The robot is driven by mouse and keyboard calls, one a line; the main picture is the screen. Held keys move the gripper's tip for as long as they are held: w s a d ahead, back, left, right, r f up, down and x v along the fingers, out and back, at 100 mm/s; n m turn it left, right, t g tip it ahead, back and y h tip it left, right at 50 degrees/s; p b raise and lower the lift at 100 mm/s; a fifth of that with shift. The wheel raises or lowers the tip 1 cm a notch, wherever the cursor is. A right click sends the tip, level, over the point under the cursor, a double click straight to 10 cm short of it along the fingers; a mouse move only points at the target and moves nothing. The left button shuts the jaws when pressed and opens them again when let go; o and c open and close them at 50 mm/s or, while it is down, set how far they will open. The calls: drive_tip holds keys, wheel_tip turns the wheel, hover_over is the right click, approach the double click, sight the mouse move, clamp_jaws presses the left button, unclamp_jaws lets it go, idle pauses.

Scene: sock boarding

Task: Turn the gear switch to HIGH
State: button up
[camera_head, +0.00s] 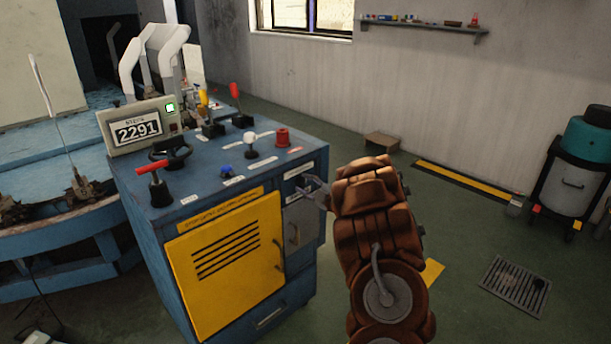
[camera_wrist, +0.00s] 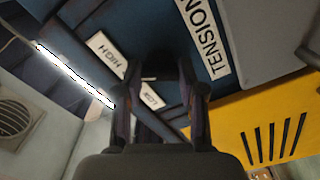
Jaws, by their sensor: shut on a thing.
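My gripper (camera_head: 308,187) is at the right end of the blue control cabinet's front, in front of two small white labels. In the wrist view its two fingers (camera_wrist: 160,85) are closed around the dark gear switch (camera_wrist: 160,67). The fingers hide most of the switch, so I cannot tell which label it points to. The HIGH label (camera_wrist: 107,53) shows upside down on the left. The LOW label (camera_wrist: 151,97) shows partly behind the fingers. In the head view the switch is too small to make out.
The cabinet (camera_head: 240,195) has a yellow vented door (camera_head: 225,262). Its top carries a red-handled lever (camera_head: 152,168), several knobs and a display (camera_head: 138,130) reading 2291. A TENSION label (camera_wrist: 205,38) is near the switch. Open floor lies right of the cabinet, with a grate (camera_head: 514,285).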

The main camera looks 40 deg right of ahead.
drive_tip(key=shift+m+p, duration=1.4)
drive_tip(key=shift+m, duration=0.2)
drive_tip(key=o, duration=1.1)
drive_tip(key=shift+o, duration=0.2)
drive_tip(key=shift+s, duration=0.1)
drive_tip(key=s, duration=1.2)
drive_tip(key=shift+a, duration=0.1)
drive_tip(key=shift+w, duration=0.15)
